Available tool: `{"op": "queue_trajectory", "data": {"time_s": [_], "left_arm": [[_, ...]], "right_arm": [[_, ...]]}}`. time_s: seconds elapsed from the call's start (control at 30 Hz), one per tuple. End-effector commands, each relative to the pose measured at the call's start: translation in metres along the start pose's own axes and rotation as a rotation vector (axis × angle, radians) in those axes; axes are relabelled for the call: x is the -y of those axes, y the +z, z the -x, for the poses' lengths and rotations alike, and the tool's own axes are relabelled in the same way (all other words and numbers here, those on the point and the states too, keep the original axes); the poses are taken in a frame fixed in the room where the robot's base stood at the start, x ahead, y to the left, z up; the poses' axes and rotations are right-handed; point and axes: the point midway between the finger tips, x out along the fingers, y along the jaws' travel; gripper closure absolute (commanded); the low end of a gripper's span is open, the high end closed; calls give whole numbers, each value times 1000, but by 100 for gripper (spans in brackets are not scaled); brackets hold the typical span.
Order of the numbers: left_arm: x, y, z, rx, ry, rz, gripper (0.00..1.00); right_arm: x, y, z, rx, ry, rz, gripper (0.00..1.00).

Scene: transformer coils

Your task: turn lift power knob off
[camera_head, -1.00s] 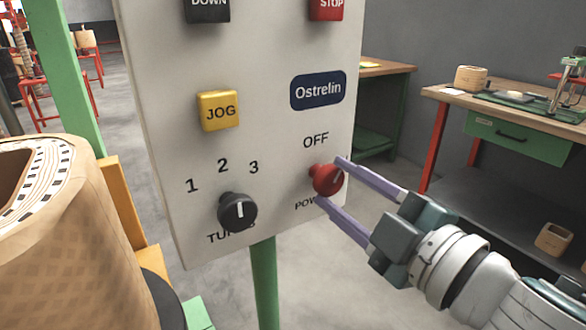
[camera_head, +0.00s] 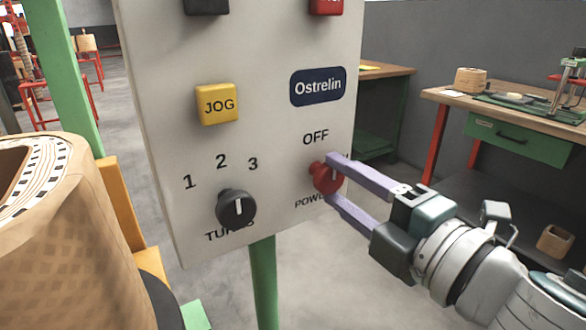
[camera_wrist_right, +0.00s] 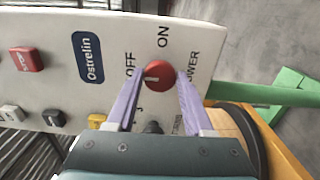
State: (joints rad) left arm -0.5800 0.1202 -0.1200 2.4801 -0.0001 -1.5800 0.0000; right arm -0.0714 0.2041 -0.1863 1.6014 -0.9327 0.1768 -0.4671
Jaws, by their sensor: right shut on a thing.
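The red lift power knob (camera_head: 324,178) sits low on the right of the white control panel (camera_head: 270,130), between the OFF and POWER labels. Its white pointer line stands about upright, toward OFF. My right gripper (camera_head: 333,179) comes in from the lower right with its purple fingers on either side of the knob, shut on it. In the right wrist view the knob (camera_wrist_right: 158,75) shows between the two fingertips, with its pointer line toward the OFF side. The ON label is mostly hidden behind a finger in the head view. My left gripper is not in view.
A black TURNS knob (camera_head: 237,208) and a yellow JOG button (camera_head: 217,104) are left of the red knob. A large tan coil (camera_head: 60,240) stands at the lower left. A green post (camera_head: 263,285) is under the panel. A workbench (camera_head: 540,105) stands behind at right.

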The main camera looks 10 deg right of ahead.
Motion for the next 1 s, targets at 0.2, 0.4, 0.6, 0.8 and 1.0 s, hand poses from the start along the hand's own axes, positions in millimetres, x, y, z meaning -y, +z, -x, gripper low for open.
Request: {"op": "queue_trajectory", "data": {"time_s": [0.2,0.4,0.6,0.8,1.0], "left_arm": [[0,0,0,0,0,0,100],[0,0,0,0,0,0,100],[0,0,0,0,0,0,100],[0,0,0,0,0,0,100],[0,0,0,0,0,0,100]], "right_arm": [[0,0,0,0,-1,9,100],[0,0,0,0,0,9,44],[0,0,0,0,0,7,21],[0,0,0,0,0,6,18],[1,0,10,0,-1,5,18]]}}
